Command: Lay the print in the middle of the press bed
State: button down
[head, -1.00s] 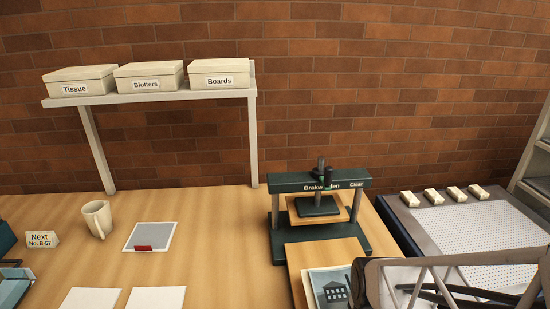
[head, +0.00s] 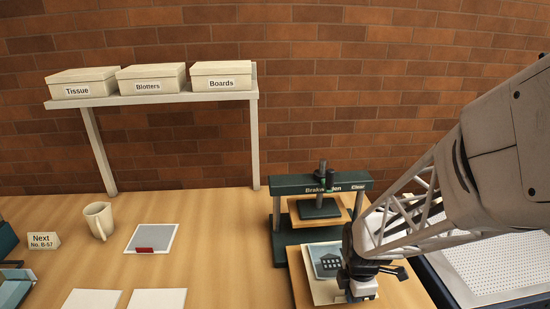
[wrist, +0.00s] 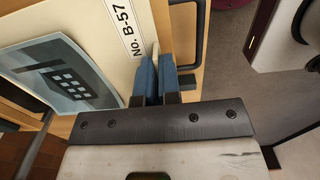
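The print (head: 313,255) is a cream mount with a blue picture of a building. It lies over or just above the light wooden press bed (head: 300,285) that sticks out in front of the dark green press (head: 322,184). The wrist view shows the print (wrist: 112,35) with its label "No. B-57". My gripper (head: 358,285) is at the print's right edge. In the wrist view, the blue fingertips of my gripper (wrist: 158,72) are close together, with a thin cream part between them. I cannot tell whether the print touches the bed.
A mug (head: 99,221), a grey sheet with a red tab (head: 152,236) and two white sheets (head: 157,299) lie on the left of the table. A shelf (head: 160,98) with three labelled boxes stands behind. A perforated white surface (head: 500,265) is at the right.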

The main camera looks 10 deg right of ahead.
dwell(0.3)
jog(key=shift+f, duration=1.75)
jog(key=shift+f, duration=0.1)
jog(key=c, duration=1.3)
grip_release()
jog(key=shift+c, duration=0.2)
notch_tip(320, 180, up, 12)
jog(key=shift+f, duration=0.1)
jog(key=shift+r, duration=0.2)
